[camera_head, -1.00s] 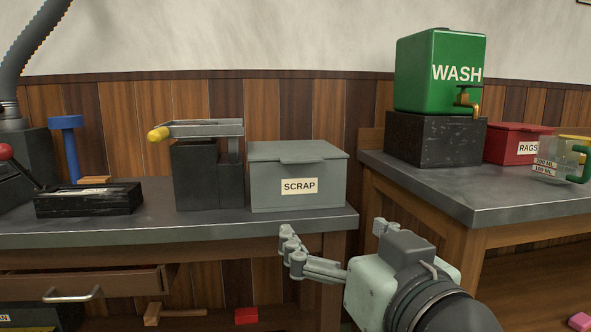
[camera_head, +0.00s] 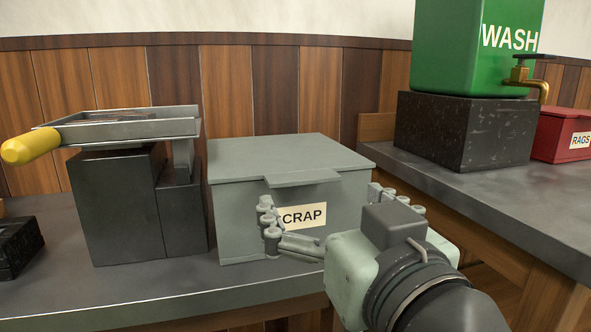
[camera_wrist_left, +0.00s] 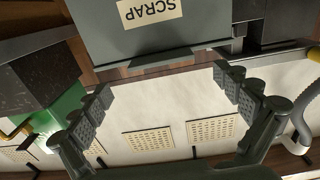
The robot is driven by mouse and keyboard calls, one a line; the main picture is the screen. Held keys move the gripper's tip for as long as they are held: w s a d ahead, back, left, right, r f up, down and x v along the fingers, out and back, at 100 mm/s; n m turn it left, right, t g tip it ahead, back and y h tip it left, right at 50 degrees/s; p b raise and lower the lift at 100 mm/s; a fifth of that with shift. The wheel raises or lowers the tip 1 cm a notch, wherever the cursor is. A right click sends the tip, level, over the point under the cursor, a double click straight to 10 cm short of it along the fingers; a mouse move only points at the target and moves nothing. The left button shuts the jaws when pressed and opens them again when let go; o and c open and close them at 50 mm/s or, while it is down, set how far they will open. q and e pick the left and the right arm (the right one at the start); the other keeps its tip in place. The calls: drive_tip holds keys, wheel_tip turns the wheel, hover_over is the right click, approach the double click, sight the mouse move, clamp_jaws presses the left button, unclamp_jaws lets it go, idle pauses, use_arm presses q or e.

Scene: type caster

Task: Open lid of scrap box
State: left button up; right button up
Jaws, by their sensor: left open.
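The grey scrap box (camera_head: 236,215) stands on the bench with its flat lid (camera_head: 290,155) shut. A front lip (camera_head: 303,178) juts out from the lid above the SCRAP label. In the left wrist view the box (camera_wrist_left: 195,22) is upside down at the top, with its lid edge (camera_wrist_left: 165,60) below the label. My left gripper (camera_head: 328,212) is open and empty, its fingers spread in front of the box and lower than the lip. It covers part of the label. Both fingers also show in the left wrist view (camera_wrist_left: 165,92), apart from the lid. My right gripper is not in view.
A black block with a metal tray and yellow handle (camera_head: 24,149) stands left of the box. At right, a green WASH tank (camera_head: 460,50) sits on a dark block (camera_head: 465,130), beside a red RAGS box (camera_head: 560,135). Free wall space lies above the lid.

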sight(307, 183)
use_arm(q)
drive_tip(key=x, duration=0.7)
drive_tip(key=shift+w, duration=0.1)
